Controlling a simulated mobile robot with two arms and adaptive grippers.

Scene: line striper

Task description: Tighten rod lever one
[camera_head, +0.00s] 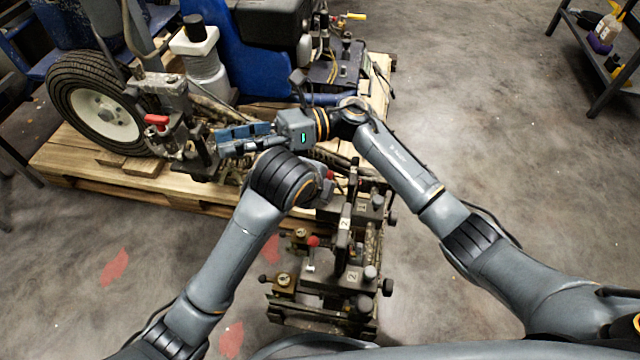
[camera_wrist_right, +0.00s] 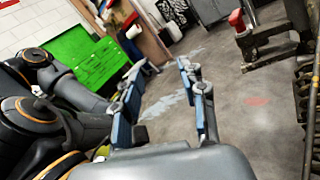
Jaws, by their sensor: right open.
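The line striper's wheel (camera_head: 103,105) and frame stand on a wooden pallet. A red lever handle (camera_head: 157,121) sits on the metal bracket beside the wheel. A red part (camera_wrist_right: 237,20) also shows at the upper right of the right wrist view. My right gripper (camera_head: 218,141) is open and empty, its blue fingers pointing left, close to the bracket and right of the red handle. Contact cannot be told. Another red knob (camera_head: 313,241) is on the front assembly, which carries number plates. Which lever is number one is unclear. My left gripper is hidden behind its arm.
The front assembly (camera_head: 320,320) with several knobs extends over the floor below my arms. The pallet edge (camera_head: 120,190) lies under the bracket. A metal shelf (camera_head: 605,95) stands at the upper right. Floor at right is clear. A green cabinet (camera_wrist_right: 85,60) shows in the wrist view.

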